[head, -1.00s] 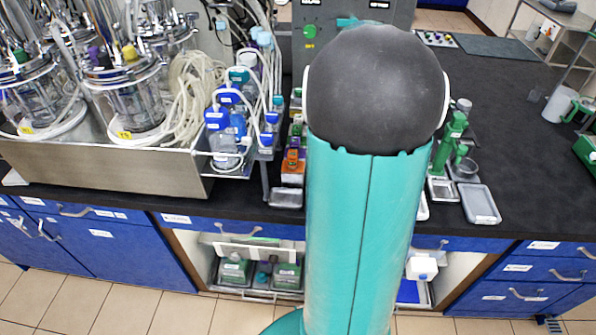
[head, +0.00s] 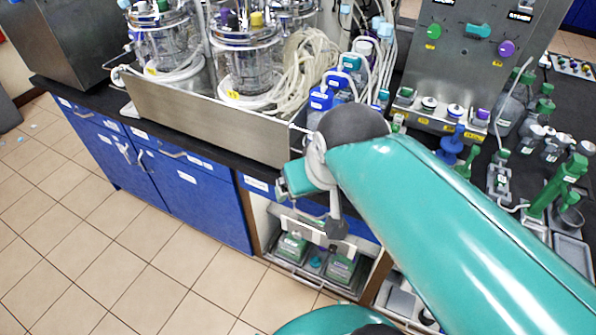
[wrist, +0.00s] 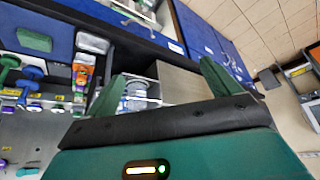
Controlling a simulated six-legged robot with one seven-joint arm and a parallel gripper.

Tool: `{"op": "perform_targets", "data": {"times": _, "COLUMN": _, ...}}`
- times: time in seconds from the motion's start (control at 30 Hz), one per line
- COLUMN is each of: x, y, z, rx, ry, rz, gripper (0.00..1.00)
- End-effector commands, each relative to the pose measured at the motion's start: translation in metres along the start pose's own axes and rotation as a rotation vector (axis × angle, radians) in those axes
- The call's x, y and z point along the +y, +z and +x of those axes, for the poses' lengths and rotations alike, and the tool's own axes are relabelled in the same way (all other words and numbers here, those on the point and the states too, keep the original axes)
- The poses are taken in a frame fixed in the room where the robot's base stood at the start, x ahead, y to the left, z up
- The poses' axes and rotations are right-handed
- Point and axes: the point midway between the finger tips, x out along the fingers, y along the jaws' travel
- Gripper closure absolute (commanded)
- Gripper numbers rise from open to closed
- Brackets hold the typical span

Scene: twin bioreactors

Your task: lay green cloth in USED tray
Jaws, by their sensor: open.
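My gripper (wrist: 163,72) is open in the wrist view, its two green fingers apart with nothing held between them. A flat dark-green patch (wrist: 34,40) at the upper left of the wrist view may be the green cloth; I cannot be sure. A small metal tray (wrist: 92,42) lies near the bench's front edge, right of that patch. A grey tray (head: 572,250) lies at the right of the head view. No USED label is readable, so I cannot tell which tray it names. In the head view my arm hides part of the bench front.
A steel trough (head: 210,120) with glass vessels stands at the bench's left. A control panel (head: 475,60) with knobs stands behind. Green stands (head: 556,190) and bottles crowd the right. Below the bench is an open shelf with green-topped boxes (head: 342,268). The floor at left is clear.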

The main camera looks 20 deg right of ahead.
Motion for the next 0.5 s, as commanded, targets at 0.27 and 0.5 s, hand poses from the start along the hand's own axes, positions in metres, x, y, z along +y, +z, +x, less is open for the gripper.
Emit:
{"op": "perform_targets", "data": {"times": 0.27, "x": -0.013, "y": 0.01, "z": -0.003, "rx": 0.026, "ry": -0.009, "rz": -0.042, "gripper": 0.06}}
{"op": "perform_targets", "data": {"times": 0.5, "x": 0.009, "y": -0.008, "z": 0.004, "rx": -0.027, "ry": -0.026, "rz": 0.038, "gripper": 0.06}}
